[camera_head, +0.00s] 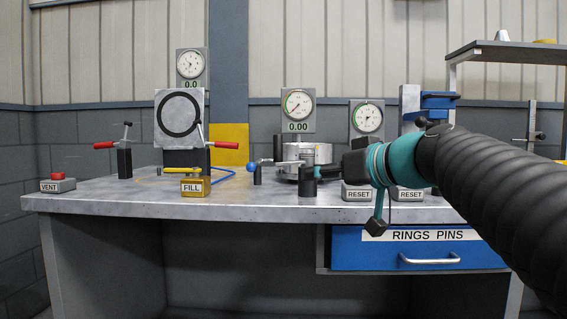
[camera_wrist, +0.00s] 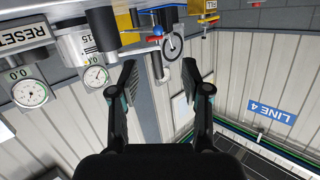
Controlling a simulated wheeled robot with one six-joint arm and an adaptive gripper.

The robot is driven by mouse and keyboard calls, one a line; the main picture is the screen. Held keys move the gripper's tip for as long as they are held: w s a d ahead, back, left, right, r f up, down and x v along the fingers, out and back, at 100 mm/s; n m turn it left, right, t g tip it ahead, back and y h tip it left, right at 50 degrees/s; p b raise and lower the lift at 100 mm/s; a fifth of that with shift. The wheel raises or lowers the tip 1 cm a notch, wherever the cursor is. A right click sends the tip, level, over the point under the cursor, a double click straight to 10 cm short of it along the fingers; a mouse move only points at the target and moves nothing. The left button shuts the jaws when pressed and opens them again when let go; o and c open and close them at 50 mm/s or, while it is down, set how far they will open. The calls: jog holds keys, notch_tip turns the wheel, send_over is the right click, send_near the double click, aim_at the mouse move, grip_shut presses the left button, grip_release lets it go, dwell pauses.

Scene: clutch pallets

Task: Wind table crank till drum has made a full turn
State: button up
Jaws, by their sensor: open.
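A low metal drum (camera_head: 318,153) stands on the grey workbench (camera_head: 130,190), under a dial reading 0.00. A thin arm with a blue ball knob (camera_head: 250,167), which looks like the crank, reaches left of it. The blue knob (camera_wrist: 157,31) also shows in the tilted wrist view, ahead of the fingers. My gripper (camera_wrist: 160,78) is open, and no object is clearly held between its fingers. In the head view, my gripper (camera_head: 354,162) is right of the drum, partly hidden by my wrist. Whether it touches anything there is unclear.
A short dark post (camera_head: 308,182) stands in front of the drum. Yellow FILL block (camera_head: 192,187), red-handled clamps (camera_head: 104,146) and ringed panel (camera_head: 179,112) stand left. A blue drawer (camera_head: 415,252) is below.

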jog(key=n+t+y+b, duration=0.1)
jog(key=n+y, duration=0.1)
send_near(281, 140)
jog(key=v, duration=0.3)
jog(key=p+x, duration=0.3)
jog(key=x, duration=1.1)
grip_shut()
